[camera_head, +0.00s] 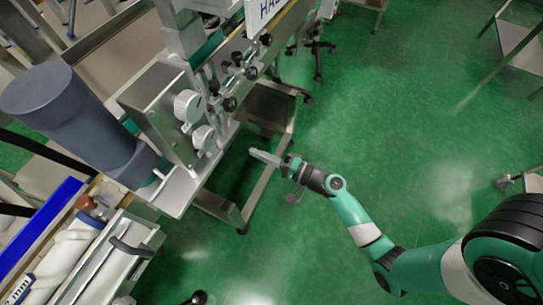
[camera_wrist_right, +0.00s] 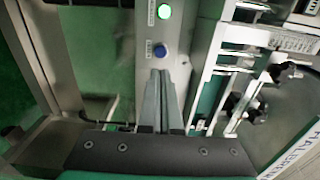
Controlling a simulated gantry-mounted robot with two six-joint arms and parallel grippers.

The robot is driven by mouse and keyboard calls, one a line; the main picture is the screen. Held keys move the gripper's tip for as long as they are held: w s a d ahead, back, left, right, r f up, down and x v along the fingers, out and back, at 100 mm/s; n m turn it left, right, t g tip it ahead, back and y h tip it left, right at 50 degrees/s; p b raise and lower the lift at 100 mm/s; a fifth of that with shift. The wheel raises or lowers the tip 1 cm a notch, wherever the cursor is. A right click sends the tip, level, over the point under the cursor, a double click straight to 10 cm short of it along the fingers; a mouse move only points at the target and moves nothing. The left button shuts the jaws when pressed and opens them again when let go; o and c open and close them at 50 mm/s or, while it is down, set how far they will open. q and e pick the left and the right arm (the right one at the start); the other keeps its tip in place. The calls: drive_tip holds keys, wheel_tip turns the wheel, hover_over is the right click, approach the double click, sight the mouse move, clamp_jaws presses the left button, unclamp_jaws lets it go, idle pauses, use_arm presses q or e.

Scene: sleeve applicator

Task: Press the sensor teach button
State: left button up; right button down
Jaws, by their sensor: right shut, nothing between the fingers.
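My right gripper (camera_head: 265,157) is shut and empty, in front of the machine's lower frame in the head view. In the right wrist view its two closed fingers (camera_wrist_right: 160,76) point up the picture at a grey panel. A round blue button (camera_wrist_right: 160,50) sits on that panel, just beyond the fingertips; I cannot tell whether they touch it. Neither button can be made out in the head view. My left gripper is not in view.
The applicator machine (camera_head: 155,112) has white dials and black knobs (camera_head: 229,104). In the wrist view, metal rails and black knobs (camera_wrist_right: 232,101) stand right of the panel. A dark grey cylinder (camera_head: 62,108) stands at the left. Green floor (camera_head: 400,120) lies open on the right.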

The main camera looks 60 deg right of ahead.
drive_tip(key=s, duration=0.3)
drive_tip(key=shift+s+d, duration=0.15)
drive_tip(key=shift+s, duration=0.15)
idle(0.7)
